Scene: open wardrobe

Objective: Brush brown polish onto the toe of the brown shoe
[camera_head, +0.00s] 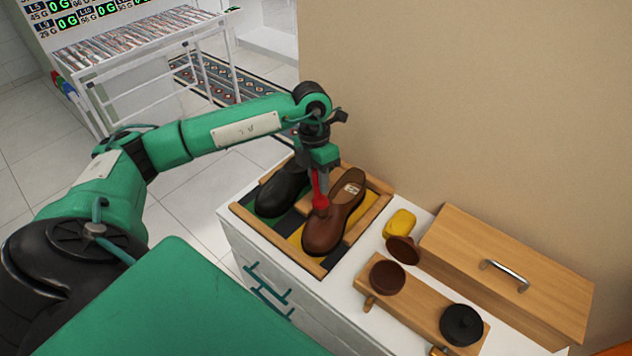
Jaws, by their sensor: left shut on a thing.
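My left gripper (320,166) is shut on a red brush (320,190) and points down over the brown shoe (324,232). The brush's lower end is at the front upper part of the shoe, behind the toe; I cannot tell whether it touches. The shoe lies with its toe toward the front of a wooden tray (308,263). An open-looking tin of brown polish (387,278) sits on a wooden stand (418,306) to the right. A brown round lid or disc (403,250) leans behind it. My right gripper is out of view.
A black shoe (281,191) lies left of the brown one in the tray, partly behind my arm. A black tin (461,324) sits on the stand. A yellow sponge or cloth (400,224) and a wooden box (511,270) with a metal handle stand near the wall.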

